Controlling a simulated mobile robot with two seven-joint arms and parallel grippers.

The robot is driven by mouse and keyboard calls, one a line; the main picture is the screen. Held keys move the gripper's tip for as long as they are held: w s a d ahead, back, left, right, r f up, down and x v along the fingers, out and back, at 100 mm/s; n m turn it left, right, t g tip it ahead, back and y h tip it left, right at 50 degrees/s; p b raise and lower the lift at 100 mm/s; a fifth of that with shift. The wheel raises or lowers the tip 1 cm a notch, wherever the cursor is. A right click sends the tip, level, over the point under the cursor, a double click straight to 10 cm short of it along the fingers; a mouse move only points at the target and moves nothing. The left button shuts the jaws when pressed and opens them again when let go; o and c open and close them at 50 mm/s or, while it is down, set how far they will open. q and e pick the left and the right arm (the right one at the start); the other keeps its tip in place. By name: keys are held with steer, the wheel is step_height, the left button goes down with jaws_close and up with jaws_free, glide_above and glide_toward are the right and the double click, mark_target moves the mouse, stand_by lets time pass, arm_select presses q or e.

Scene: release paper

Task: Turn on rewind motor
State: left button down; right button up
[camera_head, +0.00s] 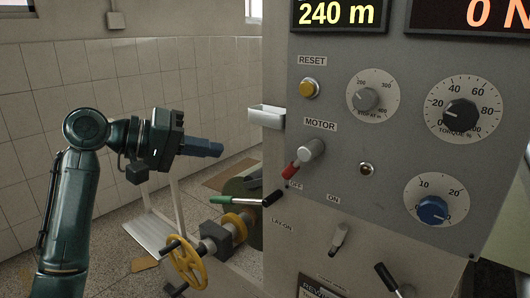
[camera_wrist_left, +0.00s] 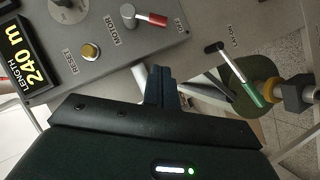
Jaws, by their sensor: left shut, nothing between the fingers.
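The motor switch (camera_head: 308,157) is a grey knob with a red-tipped lever on the grey control panel (camera_head: 330,100), under the MOTOR label. Its red tip points down-left toward the OFF label; the ON label is to the lower right. The switch also shows at the top of the left wrist view (camera_wrist_left: 145,18). My left gripper (camera_head: 214,149) is shut and empty, left of the panel and apart from the switch. Its closed fingers (camera_wrist_left: 160,82) show in the left wrist view, below the switch in that picture. My right gripper is not in view.
A green-tipped lever (camera_head: 237,200) sticks out left below the switch. A yellow handwheel (camera_head: 187,262) stands lower left. A yellow RESET button (camera_head: 309,88), dials (camera_head: 432,209) and a small lever (camera_head: 339,236) are on the panel. A pale box (camera_head: 267,116) juts from its left edge.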

mark_target(300, 162)
arm_select(q)
steer(key=shift+w+a+r, duration=0.1)
steer(key=shift+r, duration=0.75)
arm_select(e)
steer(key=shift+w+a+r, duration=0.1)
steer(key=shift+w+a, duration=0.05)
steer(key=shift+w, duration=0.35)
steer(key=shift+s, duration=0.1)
arm_select(q)
steer(key=s+d+f+p+x, duration=0.1)
steer(key=s+p+x, duration=0.1)
steer(key=x, duration=1)
steer(key=shift+s+d+f, duration=0.15)
steer(key=shift+d+f, duration=0.1)
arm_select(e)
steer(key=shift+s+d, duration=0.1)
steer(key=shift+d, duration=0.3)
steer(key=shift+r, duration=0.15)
arm_select(q)
steer(key=shift+d+f+h, duration=0.1)
steer(key=shift+f+h, duration=0.05)
steer(key=shift+h, duration=0.25)
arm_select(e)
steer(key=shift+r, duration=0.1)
